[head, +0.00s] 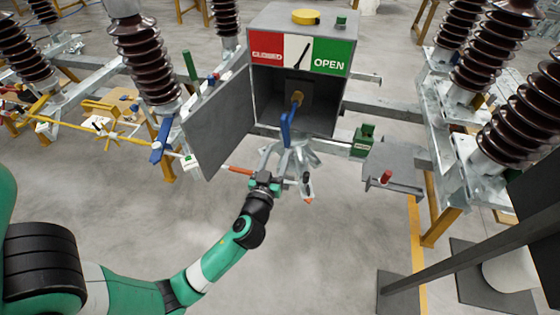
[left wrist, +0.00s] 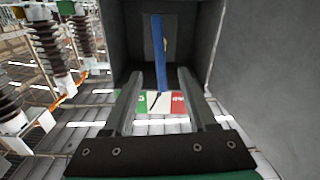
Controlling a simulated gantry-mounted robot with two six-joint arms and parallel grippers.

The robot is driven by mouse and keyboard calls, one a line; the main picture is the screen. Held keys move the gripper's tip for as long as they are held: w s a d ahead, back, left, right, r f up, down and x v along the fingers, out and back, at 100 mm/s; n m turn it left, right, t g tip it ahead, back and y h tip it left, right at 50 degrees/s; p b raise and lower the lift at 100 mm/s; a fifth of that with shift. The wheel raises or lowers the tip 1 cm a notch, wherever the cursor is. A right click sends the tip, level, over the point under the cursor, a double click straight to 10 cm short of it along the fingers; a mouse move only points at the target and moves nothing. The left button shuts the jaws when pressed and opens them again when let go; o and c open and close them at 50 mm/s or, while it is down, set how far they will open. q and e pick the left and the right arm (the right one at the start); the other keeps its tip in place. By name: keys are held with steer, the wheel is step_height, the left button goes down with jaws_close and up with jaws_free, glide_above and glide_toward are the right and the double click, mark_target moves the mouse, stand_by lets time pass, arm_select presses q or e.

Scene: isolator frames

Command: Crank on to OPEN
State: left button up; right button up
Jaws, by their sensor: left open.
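The grey mechanism box (head: 262,20) stands open at top centre in the head view, its door (head: 217,120) swung to the left. Its front label has a red field, a white field and a green OPEN field (head: 331,57). A black pointer (head: 302,57) lies over the white field, its upper end leaning toward green. Inside, a blue crank handle (head: 287,128) hangs down from a yellow hub (head: 297,98). My left gripper (head: 280,160) is open just below the handle. In the left wrist view, the blue handle (left wrist: 159,55) shows between the open fingers (left wrist: 160,82); contact cannot be told.
Brown ribbed insulators (head: 145,55) on metal frames stand left and right. A green block (head: 362,140) and a plate with a red knob (head: 386,177) are right of the box. A dark beam (head: 455,240) crosses the lower right. The floor below the box is mostly clear.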

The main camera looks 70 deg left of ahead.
mark_target(284, 136)
arm_select(q)
steer(key=p+x, duration=0.1)
steer(key=x, duration=0.5)
steer(key=shift+a+r, duration=0.15)
steer(key=shift+r, duration=0.05)
steer(key=x, duration=0.1)
steer(key=b+x, duration=0.1)
steer(key=x, duration=0.1)
steer(key=shift+w+f, duration=0.1)
steer(key=shift+f, duration=0.2)
steer(key=shift+w+a+r+b, duration=0.1)
steer(key=shift+w+a+b, duration=0.2)
steer(key=shift+a+b, duration=0.05)
jaws_close()
steer(key=shift+r, duration=0.15)
stand_by(0.6)
